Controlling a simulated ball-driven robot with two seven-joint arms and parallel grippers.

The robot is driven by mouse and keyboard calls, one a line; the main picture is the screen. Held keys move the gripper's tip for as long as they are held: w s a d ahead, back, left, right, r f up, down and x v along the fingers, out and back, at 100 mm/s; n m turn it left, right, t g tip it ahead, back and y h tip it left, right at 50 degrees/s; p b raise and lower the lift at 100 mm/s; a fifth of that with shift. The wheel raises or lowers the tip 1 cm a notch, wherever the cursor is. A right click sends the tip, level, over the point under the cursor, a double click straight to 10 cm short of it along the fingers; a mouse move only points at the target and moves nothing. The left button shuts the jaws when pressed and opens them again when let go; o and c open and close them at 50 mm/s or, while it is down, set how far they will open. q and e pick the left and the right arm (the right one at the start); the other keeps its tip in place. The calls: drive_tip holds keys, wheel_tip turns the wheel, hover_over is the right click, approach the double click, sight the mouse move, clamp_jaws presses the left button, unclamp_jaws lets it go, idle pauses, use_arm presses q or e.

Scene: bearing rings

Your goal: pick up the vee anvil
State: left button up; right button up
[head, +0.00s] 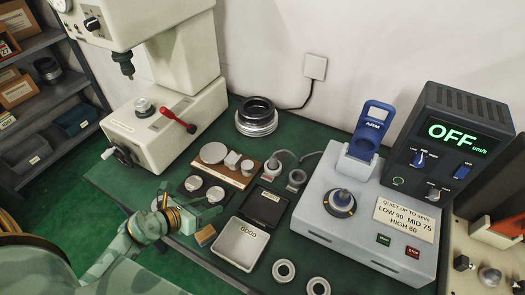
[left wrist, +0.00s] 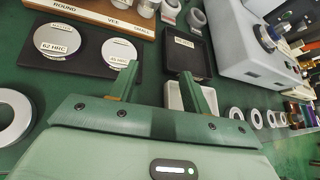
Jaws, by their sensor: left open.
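The vee anvil (head: 232,160) is a small grey metal piece. It stands in the middle of a wooden rack (head: 217,173), between a wide round anvil (head: 212,153) and a small anvil (head: 247,167). In the left wrist view the rack (left wrist: 88,12) shows at the top edge with ROUND, VEE and SMALL labels; the vee anvil is mostly cut off there. My left gripper (head: 208,207) is open and empty, in front of the rack, apart from the anvil. Its two fingers (left wrist: 160,80) point toward the hardness blocks and the black tray. My right gripper is not in view.
Two hardness blocks (head: 193,183) lie on a black pad between gripper and rack. A black tray (head: 264,207) and white GOOD tray (head: 240,244) are to the right. A grey tester (head: 350,215) stands further right, a press (head: 165,120) behind left. Rings (head: 283,271) lie in front.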

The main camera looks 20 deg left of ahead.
use_arm(q)
drive_tip(key=w+a+r+n+t+y, duration=0.3)
drive_tip(key=w+a+n, duration=0.1)
drive_tip(key=a, duration=0.1)
drive_tip(key=b, duration=0.3)
approach(229, 163)
drive_tip(key=w, duration=0.4)
drive_tip(key=shift+w+d+r, duration=0.25)
drive_tip(key=shift+d+r, duration=0.05)
drive_tip(key=shift+r, duration=0.05)
drive_tip(key=b+x, duration=0.1)
drive_tip(key=x, duration=0.1)
drive_tip(key=b+x, duration=0.1)
drive_tip(key=x, duration=0.2)
drive_tip(key=shift+w+f, duration=0.1)
drive_tip(key=shift+f, duration=0.35)
drive_tip(key=shift+r, duration=0.1)
drive_tip(key=c, duration=0.9)
